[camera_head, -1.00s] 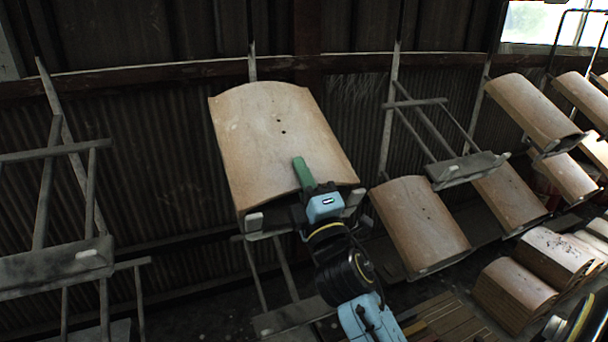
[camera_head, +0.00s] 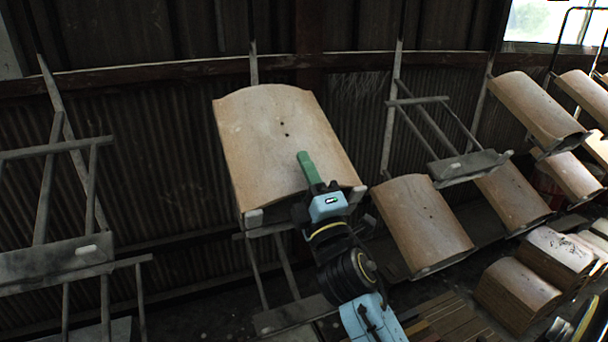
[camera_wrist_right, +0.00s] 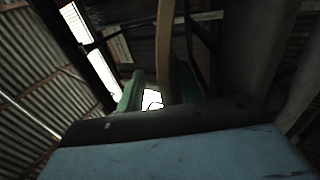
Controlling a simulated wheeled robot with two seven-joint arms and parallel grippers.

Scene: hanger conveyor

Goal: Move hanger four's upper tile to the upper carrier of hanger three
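A large curved tan tile (camera_head: 280,135) lies tilted on the upper carrier (camera_head: 268,229) of the middle hanger in the head view. My right gripper (camera_head: 308,180) is at the tile's lower edge, with one green finger over its upper face. In the right wrist view the tile's edge (camera_wrist_right: 165,50) stands between the green fingers (camera_wrist_right: 158,92), with a gap beside the left finger, so the gripper looks open around it. The hanger to the right has a bare upper carrier (camera_head: 468,166) and a lower tile (camera_head: 420,222). Hanger numbers are not readable. My left gripper is not in view.
The left hanger (camera_head: 55,262) has a bare carrier. The middle hanger's lower carrier (camera_head: 295,315) is bare. More tiled hangers (camera_head: 538,108) hang at the right, above stacked tiles (camera_head: 515,290). A corrugated wall (camera_head: 160,190) stands close behind.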

